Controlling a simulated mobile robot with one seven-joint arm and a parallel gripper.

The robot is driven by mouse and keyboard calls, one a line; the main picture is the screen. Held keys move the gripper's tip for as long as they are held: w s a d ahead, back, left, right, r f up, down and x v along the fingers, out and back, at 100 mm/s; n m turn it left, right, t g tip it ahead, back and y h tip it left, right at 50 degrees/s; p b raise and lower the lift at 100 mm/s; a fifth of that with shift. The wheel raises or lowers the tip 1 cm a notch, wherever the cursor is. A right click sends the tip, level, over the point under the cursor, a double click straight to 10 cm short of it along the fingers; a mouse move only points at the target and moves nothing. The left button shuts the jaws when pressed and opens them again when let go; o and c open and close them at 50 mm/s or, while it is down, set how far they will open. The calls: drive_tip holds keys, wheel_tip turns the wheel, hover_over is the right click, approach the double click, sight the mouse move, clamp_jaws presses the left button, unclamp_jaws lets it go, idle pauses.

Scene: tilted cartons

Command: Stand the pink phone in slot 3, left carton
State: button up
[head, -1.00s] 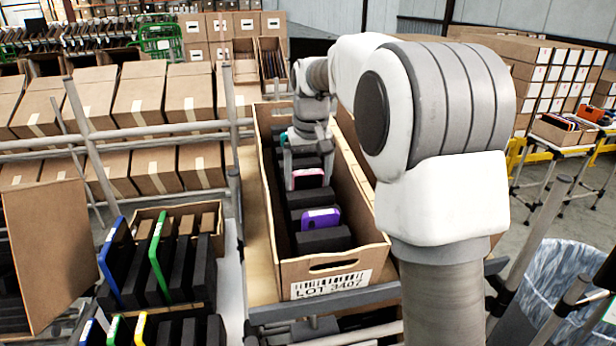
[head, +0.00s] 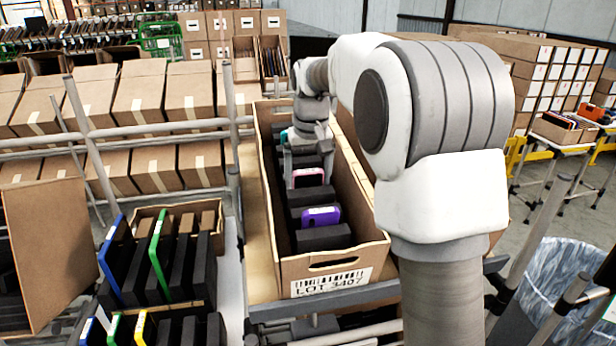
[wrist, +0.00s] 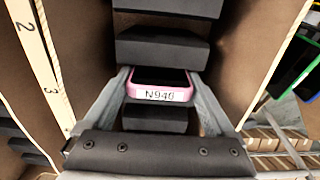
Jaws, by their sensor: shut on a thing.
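The pink phone (head: 307,178) stands between dark foam dividers in the long brown carton (head: 360,232) labelled LOT 3407. In the wrist view the phone (wrist: 158,94) shows its label N946, and my gripper (wrist: 160,90) has a finger at each of its sides, shut on it. In the head view my gripper (head: 304,176) reaches down into the carton from above. The phone's lower part is hidden among the dividers. A strip with the numbers 2 and 3 (wrist: 45,70) runs along the carton's left edge in the wrist view.
A purple phone (head: 321,216) stands nearer in the same carton, and a teal thing (head: 283,138) shows farther back. The carton walls rise close on both sides of my gripper. At left, another carton holds blue and green items (head: 160,255) between dark dividers.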

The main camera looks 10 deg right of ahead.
idle(0.3)
drive_tip(key=o, duration=0.9)
drive_tip(key=shift+o, duration=0.2)
drive_tip(key=s+r+p, duration=0.1)
drive_tip(key=s+r, duration=0.2)
drive_tip(key=r, duration=1.4)
drive_tip(key=shift+r+p, duration=0.1)
drive_tip(key=shift+p, duration=0.2)
wheel_tip(320, 180, up, 7)
drive_tip(key=s+p, duration=0.1)
drive_tip(key=p, duration=0.5)
drive_tip(key=shift+s, duration=0.15)
drive_tip(key=shift+s, duration=0.1)
